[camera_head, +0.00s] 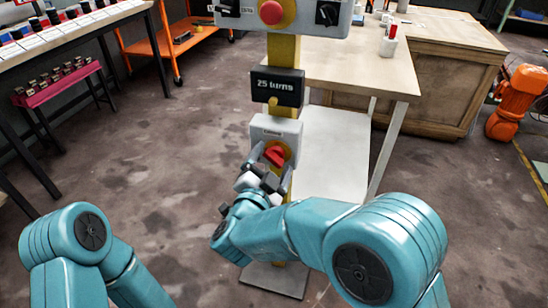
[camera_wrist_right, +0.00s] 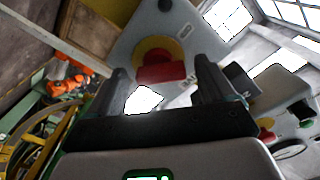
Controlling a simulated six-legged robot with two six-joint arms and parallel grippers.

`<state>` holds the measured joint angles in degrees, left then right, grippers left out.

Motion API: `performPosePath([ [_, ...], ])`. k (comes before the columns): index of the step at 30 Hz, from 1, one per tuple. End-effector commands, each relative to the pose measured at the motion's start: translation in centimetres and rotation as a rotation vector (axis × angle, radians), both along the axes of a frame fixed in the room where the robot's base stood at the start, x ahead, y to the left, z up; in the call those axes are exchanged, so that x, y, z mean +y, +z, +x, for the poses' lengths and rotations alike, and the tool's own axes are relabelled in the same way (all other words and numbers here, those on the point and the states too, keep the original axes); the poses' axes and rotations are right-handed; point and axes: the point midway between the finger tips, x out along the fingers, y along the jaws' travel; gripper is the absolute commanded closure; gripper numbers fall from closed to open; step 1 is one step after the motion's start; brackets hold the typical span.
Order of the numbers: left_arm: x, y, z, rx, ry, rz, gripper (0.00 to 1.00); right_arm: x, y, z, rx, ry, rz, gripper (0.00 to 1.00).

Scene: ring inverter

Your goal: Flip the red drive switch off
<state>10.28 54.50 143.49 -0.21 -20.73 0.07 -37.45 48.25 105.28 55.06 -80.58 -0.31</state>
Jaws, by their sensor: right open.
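The red drive switch (camera_head: 275,155) is a red handle on a yellow round plate, on the front of a grey box (camera_head: 266,130) fixed to the yellow post. My right gripper (camera_head: 272,166) is open in front of it, fingers pointing at the handle. In the right wrist view the red switch (camera_wrist_right: 163,72) shows between the two dark fingers (camera_wrist_right: 165,80), with space at each side. I cannot tell how far the fingertips reach along the handle. My left arm enters at the lower left, and its gripper is out of view.
Above the box are a black "25 turns" display (camera_head: 277,87) and a control panel (camera_head: 310,18) with a round red button (camera_head: 271,12) and black knobs. A light-topped table (camera_head: 350,68) stands behind the post. An orange robot arm (camera_head: 515,100) is at far right.

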Motion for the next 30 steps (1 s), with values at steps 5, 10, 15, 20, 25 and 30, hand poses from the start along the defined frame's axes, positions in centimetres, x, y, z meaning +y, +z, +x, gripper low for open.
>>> performPosePath([
  [5, -0.01, 0.01, 0.0, 0.0, 0.0, 0.0, 0.64, 0.16, 0.0, -0.24, 0.0, 0.0, 0.0, 0.17],
  [10, -0.01, 0.01, -0.01, 0.0, 0.0, 0.0, 0.64, 0.22, 0.01, -0.36, -0.001, -0.001, 0.0, 0.17],
  [15, -0.01, 0.01, -0.01, 0.0, 0.0, 0.0, 0.64, 0.24, 0.01, -0.39, -0.001, -0.001, 0.0, 0.3],
  [20, -0.01, 0.01, -0.01, 0.0, 0.0, 0.0, 0.64, 0.22, 0.01, -0.32, -0.001, 0.0, 0.0, 0.73],
  [25, -0.02, 0.11, -0.02, 0.0, 0.0, 0.0, 0.64, 0.16, 0.05, -0.21, 0.002, 0.0, -0.006, 0.73],
  [30, -0.09, 0.63, -0.09, 0.002, -0.004, 0.0, 0.64, 0.12, 0.16, -0.09, 0.016, 0.0, -0.049, 0.73],
])
